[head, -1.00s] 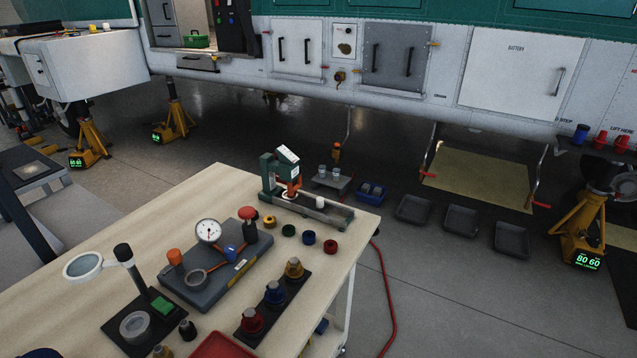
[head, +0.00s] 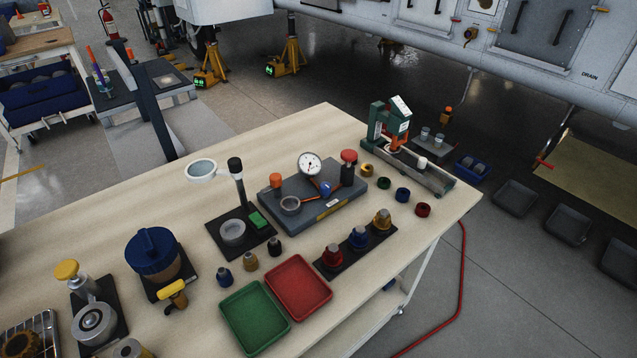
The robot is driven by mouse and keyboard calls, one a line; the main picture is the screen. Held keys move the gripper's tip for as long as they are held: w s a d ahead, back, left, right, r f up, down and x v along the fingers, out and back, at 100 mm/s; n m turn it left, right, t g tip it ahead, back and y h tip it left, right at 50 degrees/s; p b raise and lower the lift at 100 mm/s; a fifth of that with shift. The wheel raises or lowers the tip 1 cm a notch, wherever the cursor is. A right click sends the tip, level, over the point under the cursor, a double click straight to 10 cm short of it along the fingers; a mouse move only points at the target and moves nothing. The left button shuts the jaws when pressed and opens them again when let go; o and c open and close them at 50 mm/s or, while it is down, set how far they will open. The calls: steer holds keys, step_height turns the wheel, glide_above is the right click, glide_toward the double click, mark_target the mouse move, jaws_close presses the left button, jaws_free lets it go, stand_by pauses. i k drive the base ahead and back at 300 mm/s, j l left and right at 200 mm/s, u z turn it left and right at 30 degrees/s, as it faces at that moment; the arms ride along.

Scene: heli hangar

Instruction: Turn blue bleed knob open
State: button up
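The blue bleed knob (head: 325,189) is a small round blue knob on a grey test block (head: 330,212) that lies on the wooden workbench. A white dial gauge (head: 309,164) stands just behind the knob. An orange knob (head: 276,180) is at the block's left and a red-capped dark post (head: 348,163) at its right. Whether the bleed knob is open or closed cannot be told at this size. My gripper is not in view.
The workbench (head: 190,325) also carries a magnifier stand (head: 240,190), a green tray (head: 254,317), a red tray (head: 298,287), a green press (head: 388,128) and several coloured fittings. Floor to the right of the bench has a red hose (head: 462,270) and dark trays (head: 515,198).

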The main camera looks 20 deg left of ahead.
mark_target(325, 187)
steer(key=i+l+u, duration=0.2)
steer(key=l+u, duration=0.35)
steer(key=k+l+u, duration=0.1)
steer(key=l+u, duration=0.15)
steer(key=l, duration=0.15)
